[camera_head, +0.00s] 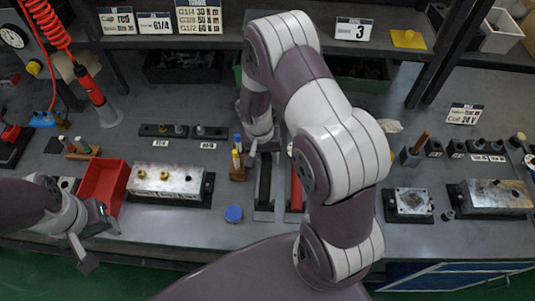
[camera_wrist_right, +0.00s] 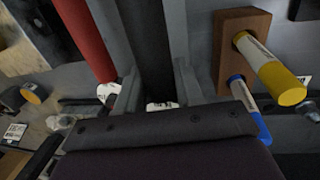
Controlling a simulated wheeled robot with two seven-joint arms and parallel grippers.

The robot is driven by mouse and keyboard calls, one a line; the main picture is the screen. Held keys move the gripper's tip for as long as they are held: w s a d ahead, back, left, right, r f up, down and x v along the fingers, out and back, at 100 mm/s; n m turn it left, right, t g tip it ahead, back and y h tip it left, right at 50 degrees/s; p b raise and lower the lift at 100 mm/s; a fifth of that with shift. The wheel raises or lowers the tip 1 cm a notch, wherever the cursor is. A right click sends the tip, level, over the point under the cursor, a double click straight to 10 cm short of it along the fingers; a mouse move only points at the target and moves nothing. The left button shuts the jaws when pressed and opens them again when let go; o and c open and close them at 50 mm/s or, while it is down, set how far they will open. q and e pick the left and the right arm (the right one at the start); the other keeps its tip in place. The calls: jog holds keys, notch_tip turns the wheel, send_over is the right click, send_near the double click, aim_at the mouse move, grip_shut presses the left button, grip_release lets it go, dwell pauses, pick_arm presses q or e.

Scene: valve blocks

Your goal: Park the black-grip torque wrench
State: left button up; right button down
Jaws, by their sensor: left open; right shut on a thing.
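The black-grip torque wrench (camera_head: 264,182) lies lengthwise in a grey cradle (camera_head: 264,215) at the middle of the bench. In the right wrist view its black grip (camera_wrist_right: 149,40) runs between my fingers, with grey strips on both sides. My right gripper (camera_head: 262,146) is shut on it at the far end; the fingers are mostly hidden by the wrist in the head view. In the right wrist view the gripper (camera_wrist_right: 158,92) shows up close. A red-grip wrench (camera_head: 296,192) lies beside it, partly behind my arm. My left gripper (camera_head: 97,240) is open and empty at the front left.
A wooden marker holder (camera_head: 238,173) stands close left of the cradle; it also shows in the right wrist view (camera_wrist_right: 232,50). A red bin (camera_head: 104,184) and a valve block (camera_head: 165,180) stand left. More blocks (camera_head: 490,197) stand right.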

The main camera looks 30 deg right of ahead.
jog(key=shift+f, duration=0.15)
dwell(0.8)
jog(key=shift+f+b, duration=1.05)
jog(key=shift+b, duration=0.1)
jog(key=shift+f+b, duration=0.65)
jog(key=shift+f, duration=0.15)
jog(key=c, duration=0.6)
grip_release()
jog(key=shift+c, duration=0.2)
notch_tip(320, 180, up, 13)
jog(key=a, duration=0.1)
jog(key=shift+w+a+f, duration=0.15)
jog(key=shift+w+a, duration=0.2)
jog(key=shift+w, duration=0.1)
